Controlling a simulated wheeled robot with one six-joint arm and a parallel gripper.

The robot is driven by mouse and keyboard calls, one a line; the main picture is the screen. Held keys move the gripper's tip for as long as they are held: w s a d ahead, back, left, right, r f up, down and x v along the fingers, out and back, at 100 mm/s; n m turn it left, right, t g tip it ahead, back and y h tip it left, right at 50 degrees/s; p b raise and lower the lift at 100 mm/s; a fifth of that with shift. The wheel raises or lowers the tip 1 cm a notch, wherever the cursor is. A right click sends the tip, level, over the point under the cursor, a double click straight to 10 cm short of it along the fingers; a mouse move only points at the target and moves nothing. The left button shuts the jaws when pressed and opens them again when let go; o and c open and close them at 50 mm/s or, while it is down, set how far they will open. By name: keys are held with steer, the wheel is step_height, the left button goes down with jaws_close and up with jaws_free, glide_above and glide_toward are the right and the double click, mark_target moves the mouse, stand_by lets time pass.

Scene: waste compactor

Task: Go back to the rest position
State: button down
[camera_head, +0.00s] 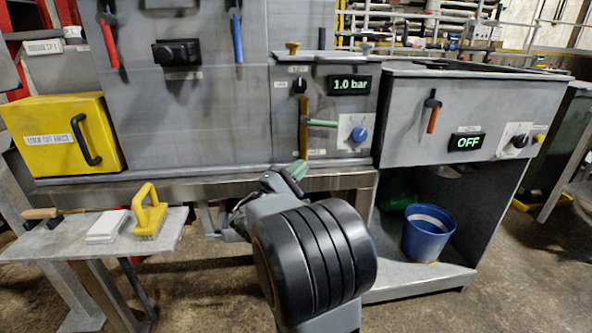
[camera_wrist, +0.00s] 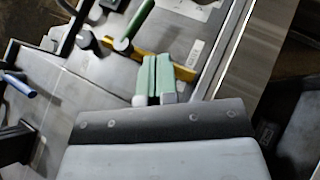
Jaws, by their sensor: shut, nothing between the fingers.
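My gripper (camera_head: 298,170) shows in the head view just beyond my black-ringed arm, in front of the lower edge of the grey panel. Much of it is hidden behind the arm. In the wrist view my gripper's two green fingers (camera_wrist: 153,76) are together with nothing between them. The green lever (camera_head: 322,123) stands out from a yellow strip (camera_head: 304,130) on the panel above the gripper. In the wrist view the green lever (camera_wrist: 136,20) is ahead of the fingertips, and whether they touch it cannot be told.
A pressure display (camera_head: 349,85) reads 1.0 bar; another display (camera_head: 467,142) reads OFF. A blue bucket (camera_head: 424,243) stands on the low shelf at right. A side table (camera_head: 60,244) at left holds a yellow-handled brush (camera_head: 150,212) and a white block (camera_head: 108,227). A yellow box (camera_head: 45,120) juts out above.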

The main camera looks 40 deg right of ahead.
steer(key=shift+a+f, duration=0.25)
steer(key=shift+a, duration=0.25)
stand_by(0.3)
steer(key=s+a+r+m+g+y+p, duration=0.25)
steer(key=s+a+r+y+p, duration=0.7)
steer(key=p, duration=0.95)
steer(key=a+r+t+y+p, duration=0.2)
steer(key=a+r+y+p, duration=0.2)
steer(key=a+y+p, duration=0.3)
steer(key=w+a+r+m+t+y+p, duration=0.1)
steer(key=a+r+t+y+p, duration=0.2)
steer(key=a+p, duration=0.6)
step_height(320, 180, up, 2)
steer(key=a+y, duration=0.1)
steer(key=y, duration=0.2)
steer(key=shift+a+r+y+p, duration=0.2)
steer(key=shift+r+y+p, duration=0.05)
steer(key=shift+y+p, duration=0.1)
steer(key=shift+d+m, duration=0.15)
steer(key=shift+m, duration=0.1)
